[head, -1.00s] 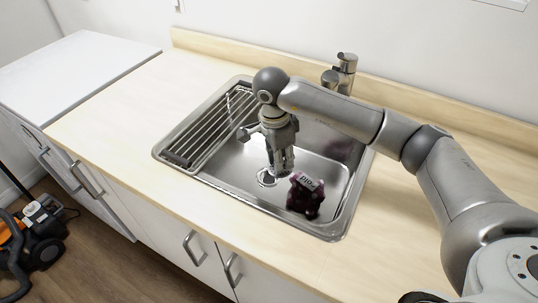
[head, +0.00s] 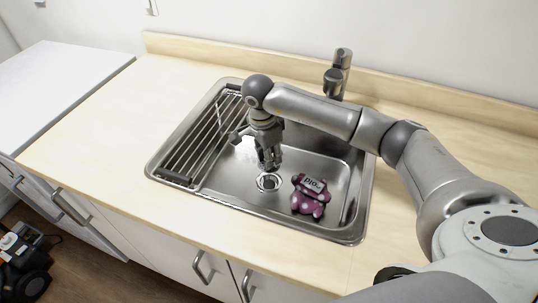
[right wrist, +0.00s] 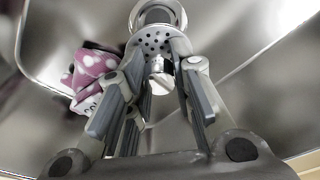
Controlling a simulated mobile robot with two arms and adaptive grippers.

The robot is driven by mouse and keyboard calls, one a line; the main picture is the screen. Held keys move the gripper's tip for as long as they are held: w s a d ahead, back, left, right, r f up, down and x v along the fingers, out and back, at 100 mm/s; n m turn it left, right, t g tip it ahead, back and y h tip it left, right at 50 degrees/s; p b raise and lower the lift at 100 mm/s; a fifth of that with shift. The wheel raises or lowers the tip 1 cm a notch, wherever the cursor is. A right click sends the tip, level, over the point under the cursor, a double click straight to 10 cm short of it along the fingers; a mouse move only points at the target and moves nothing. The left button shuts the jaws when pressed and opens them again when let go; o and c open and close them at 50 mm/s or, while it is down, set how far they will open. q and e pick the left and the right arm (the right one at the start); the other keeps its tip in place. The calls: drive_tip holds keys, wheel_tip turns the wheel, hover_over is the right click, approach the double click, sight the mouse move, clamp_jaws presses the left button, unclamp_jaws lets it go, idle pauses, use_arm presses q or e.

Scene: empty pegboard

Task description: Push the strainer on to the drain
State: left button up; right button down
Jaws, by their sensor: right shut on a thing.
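My right gripper (head: 268,166) reaches down into the steel sink just above the drain (head: 269,182). In the right wrist view its fingers (right wrist: 162,100) are closed around the metal knob of the strainer (right wrist: 155,42). The strainer is a round metal disc with small holes. In that view the disc overlaps the near part of the drain's shiny ring (right wrist: 150,10). Whether the disc touches the ring or is held above it I cannot tell. In the head view the fingers hide most of the strainer. My left gripper is not in view.
A pink, white-dotted item (head: 309,199) with a white label lies in the sink, right of the drain. A wire rack (head: 203,140) covers the sink's left side. The faucet (head: 338,75) stands behind. The counter (head: 95,150) around is clear.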

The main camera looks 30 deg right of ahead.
drive_tip(key=shift+f+b, duration=1.05)
drive_tip(key=shift+f, duration=0.25)
drive_tip(key=shift+f+b, duration=1.3)
drive_tip(key=shift+f, duration=0.35)
drive_tip(key=shift+b, duration=0.4)
drive_tip(key=shift+f+b, duration=1.05)
drive_tip(key=shift+f, duration=0.25)
drive_tip(key=c, duration=1.2)
unclamp_jaws()
drive_tip(key=shift+r, duration=0.1)
drive_tip(key=r, duration=0.4)
drive_tip(key=a+r, duration=0.1)
drive_tip(key=r, duration=0.7)
drive_tip(key=shift+a, duration=0.3)
